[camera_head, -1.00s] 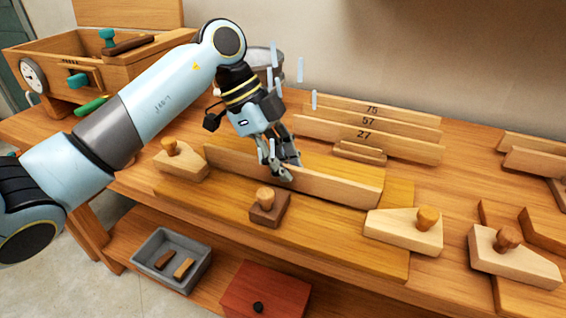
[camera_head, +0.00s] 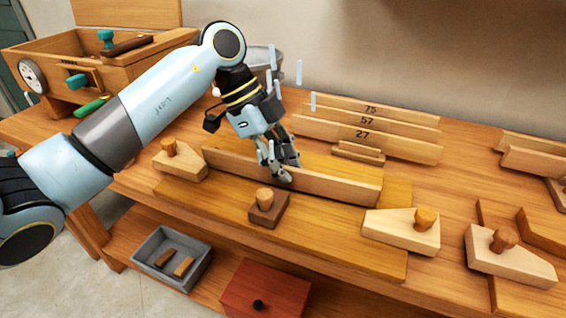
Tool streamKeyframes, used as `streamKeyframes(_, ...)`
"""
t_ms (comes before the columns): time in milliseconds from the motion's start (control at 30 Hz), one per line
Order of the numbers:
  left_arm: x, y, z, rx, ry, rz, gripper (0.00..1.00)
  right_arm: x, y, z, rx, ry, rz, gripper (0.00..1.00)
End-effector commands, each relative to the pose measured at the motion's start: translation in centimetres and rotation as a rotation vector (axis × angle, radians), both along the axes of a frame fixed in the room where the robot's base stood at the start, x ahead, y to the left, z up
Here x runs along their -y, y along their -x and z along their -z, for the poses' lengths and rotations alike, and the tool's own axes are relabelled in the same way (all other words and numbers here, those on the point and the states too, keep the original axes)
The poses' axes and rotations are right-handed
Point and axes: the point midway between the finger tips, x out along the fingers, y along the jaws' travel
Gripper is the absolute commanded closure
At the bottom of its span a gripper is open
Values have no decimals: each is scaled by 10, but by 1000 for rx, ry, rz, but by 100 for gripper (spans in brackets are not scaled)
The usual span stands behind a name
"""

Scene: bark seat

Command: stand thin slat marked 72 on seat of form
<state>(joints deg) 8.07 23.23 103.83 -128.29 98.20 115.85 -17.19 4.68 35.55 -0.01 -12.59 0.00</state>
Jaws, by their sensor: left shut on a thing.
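A long thin slat (camera_head: 335,187) stands on edge along the wooden form (camera_head: 330,243), its face towards me. No number shows on this face, so I cannot read whether it is the one marked 72. My left gripper (camera_head: 283,177) comes down from above and is shut on the slat near its middle. The fingers hide a small part of it. The slat's lower edge is at or very near the form's surface; I cannot tell if it bears fully. My right gripper is out of view.
Knobbed wooden blocks stand at the form's left (camera_head: 182,164), front middle (camera_head: 268,212) and right (camera_head: 398,232). Slats marked 75, 57 and 27 stand in a rack (camera_head: 358,156) behind. A grey tray (camera_head: 148,247) and red box (camera_head: 250,292) are below.

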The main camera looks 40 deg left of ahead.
Motion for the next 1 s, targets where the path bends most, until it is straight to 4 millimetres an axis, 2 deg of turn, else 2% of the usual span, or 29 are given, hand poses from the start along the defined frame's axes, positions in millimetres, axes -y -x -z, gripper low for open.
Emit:
streamKeyframes(33, 1, 7, 9, -28, 3, -1, 100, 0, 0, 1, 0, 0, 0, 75)
streamKeyframes(267, 1, 7, 10, -29, 4, -1, 100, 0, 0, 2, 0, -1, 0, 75)
streamKeyframes(300, 1, 7, 10, -28, 4, -2, 86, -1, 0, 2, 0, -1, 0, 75)
streamKeyframes(500, 0, 7, 10, -28, 0, -1, 62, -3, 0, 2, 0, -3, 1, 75)
streamKeyframes(1000, -2, 5, 6, -18, -4, -2, 62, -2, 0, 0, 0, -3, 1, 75)
